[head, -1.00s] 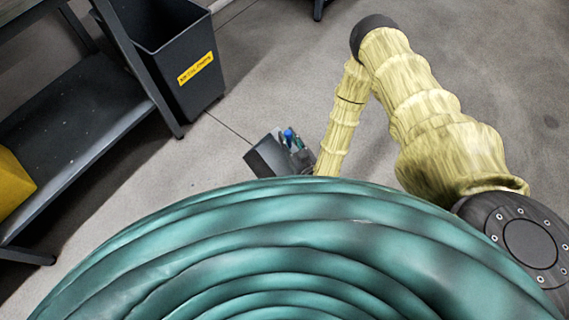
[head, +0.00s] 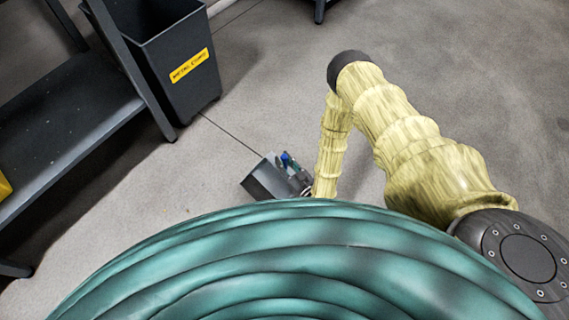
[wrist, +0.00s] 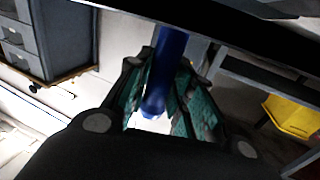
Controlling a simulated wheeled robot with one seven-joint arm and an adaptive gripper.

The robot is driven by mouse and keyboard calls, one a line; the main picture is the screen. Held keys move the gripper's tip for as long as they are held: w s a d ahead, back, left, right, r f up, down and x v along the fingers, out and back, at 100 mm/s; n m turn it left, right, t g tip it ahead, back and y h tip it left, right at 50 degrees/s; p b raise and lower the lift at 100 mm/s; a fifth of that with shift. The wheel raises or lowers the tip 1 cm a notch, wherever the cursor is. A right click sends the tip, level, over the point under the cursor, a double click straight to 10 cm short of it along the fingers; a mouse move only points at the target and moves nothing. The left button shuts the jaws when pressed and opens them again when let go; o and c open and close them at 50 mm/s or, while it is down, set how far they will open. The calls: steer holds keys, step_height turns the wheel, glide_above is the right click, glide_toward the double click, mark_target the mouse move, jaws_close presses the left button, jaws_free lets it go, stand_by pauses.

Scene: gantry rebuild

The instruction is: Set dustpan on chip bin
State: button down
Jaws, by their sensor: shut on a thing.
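The dustpan (head: 268,180) is a dark grey pan with a blue handle, held off to the right of and nearer than the bin in the head view. My gripper (head: 294,171) is shut on the blue handle, which shows between the green-padded fingers (wrist: 165,95) in the wrist view. The chip bin (head: 192,92) is a tall, dark grey, open-topped bin with a yellow "METAL CHIPS" label, standing on the floor at upper left. The dustpan is apart from it. The large teal ribbed form hides the lower part of the head view.
A dark metal shelf bench (head: 70,130) stands just left of the bin, its leg close to the bin's side. A yellow box (wrist: 290,117) shows in the wrist view. Grey floor (head: 260,70) is clear right of the bin.

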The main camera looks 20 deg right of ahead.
steer(key=w+a+f+b, duration=0.3)
steer(key=w+a+b, duration=0.4)
steer(key=w, duration=0.3)
steer(key=w+a+f+b, duration=0.3)
steer(key=w+a+b, duration=0.5)
steer(key=w, duration=0.3)
steer(key=shift+f, duration=0.25)
stand_by(1.1)
steer(key=shift+a, duration=0.1)
steer(key=c, duration=1.2)
jaws_free()
steer(key=shift+o, duration=0.2)
steer(key=shift+s+f, duration=0.1)
steer(key=shift+s, duration=0.05)
steer(key=v, duration=1.1)
steer(key=shift+s, duration=0.35)
